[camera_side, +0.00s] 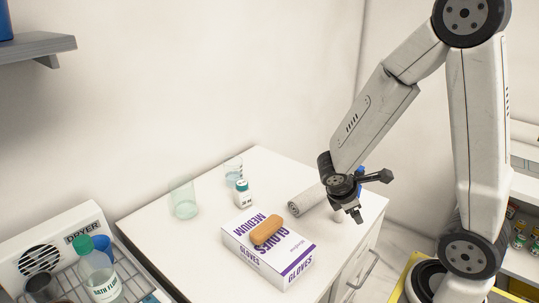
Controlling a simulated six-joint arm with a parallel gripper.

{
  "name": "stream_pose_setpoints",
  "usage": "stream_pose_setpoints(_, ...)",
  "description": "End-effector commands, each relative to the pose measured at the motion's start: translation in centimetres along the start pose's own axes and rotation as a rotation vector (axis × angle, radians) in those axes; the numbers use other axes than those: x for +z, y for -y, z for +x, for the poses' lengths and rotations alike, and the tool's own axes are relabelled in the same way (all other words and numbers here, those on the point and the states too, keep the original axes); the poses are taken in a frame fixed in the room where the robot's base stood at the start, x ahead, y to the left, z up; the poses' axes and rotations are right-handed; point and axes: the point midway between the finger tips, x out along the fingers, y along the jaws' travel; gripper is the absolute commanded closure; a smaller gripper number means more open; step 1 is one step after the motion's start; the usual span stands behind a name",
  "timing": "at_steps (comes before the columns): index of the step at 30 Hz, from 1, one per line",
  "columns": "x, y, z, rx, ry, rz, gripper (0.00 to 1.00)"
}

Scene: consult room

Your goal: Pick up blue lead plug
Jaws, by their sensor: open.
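My gripper (354,208) is at the right side of the white cabinet top, pointing down, with its jaws open and empty as far as I can see. A small blue thing (361,172) shows just behind my gripper, partly covered by it. It may be the blue lead plug, but its shape and whether the gripper touches it cannot be told. No other clear sign of a blue lead plug shows.
A grey roll (306,201) lies left of my gripper. A purple and white glove box (284,262) carries a tan oblong thing (267,231). A small white bottle (243,194) and two clear glasses (184,200) (234,169) stand farther left.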

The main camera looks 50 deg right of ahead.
Motion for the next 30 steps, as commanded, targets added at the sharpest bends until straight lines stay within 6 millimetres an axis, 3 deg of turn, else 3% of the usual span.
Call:
stream_pose_setpoints(9, 3.2, -4.3, 1.6, 0.162, 0.242, -0.322, 0.14)
stream_pose_setpoints(18, 4.7, -8.8, 1.9, 0.33, 0.453, -0.593, 0.14)
stream_pose_setpoints(24, 4.8, -10.4, 1.7, 0.39, 0.517, -0.675, 0.14)
stream_pose_setpoints(30, 4.8, -10.6, 1.7, 0.4, 0.527, -0.686, 0.14)
